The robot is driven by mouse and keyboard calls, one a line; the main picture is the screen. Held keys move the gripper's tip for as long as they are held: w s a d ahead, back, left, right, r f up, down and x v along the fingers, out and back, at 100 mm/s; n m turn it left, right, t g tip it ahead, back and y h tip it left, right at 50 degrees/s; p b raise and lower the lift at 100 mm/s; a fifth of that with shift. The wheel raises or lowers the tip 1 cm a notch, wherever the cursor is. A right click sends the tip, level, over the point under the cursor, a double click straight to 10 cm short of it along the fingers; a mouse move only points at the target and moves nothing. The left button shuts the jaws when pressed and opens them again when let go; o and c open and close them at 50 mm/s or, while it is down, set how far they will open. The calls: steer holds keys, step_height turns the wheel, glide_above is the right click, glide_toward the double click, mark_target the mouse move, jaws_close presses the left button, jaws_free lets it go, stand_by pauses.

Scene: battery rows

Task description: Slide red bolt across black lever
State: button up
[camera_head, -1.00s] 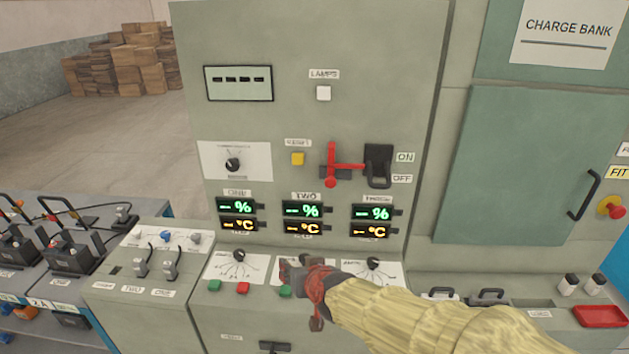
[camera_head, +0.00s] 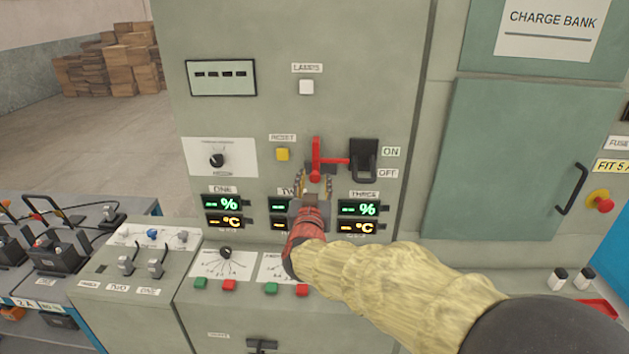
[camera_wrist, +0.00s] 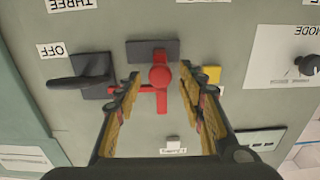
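The red bolt (camera_head: 315,160) is on the cabinet front, with an upright red handle and a bar reaching right toward the black lever (camera_head: 363,160). The lever sits beside the ON and OFF labels. In the wrist view, turned upside down, the bolt (camera_wrist: 160,76) shows between my fingers and the black lever (camera_wrist: 82,78) lies to the left. My gripper (camera_head: 315,179) is open, its fingertips either side of the bolt's lower end in the head view. The left finger in the wrist view crosses in front of the bar. I cannot tell whether either finger touches the bolt.
A yellow button (camera_head: 282,154) is just left of the bolt. Green and orange displays (camera_head: 357,209) sit below, partly hidden by my gripper. A console with knobs and coloured buttons (camera_head: 229,285) juts out underneath. A green door (camera_head: 520,160) is to the right.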

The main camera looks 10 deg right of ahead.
steer(key=shift+x, duration=1.25)
steer(key=shift+c, duration=1.1)
steer(key=c, duration=0.7)
jaws_close()
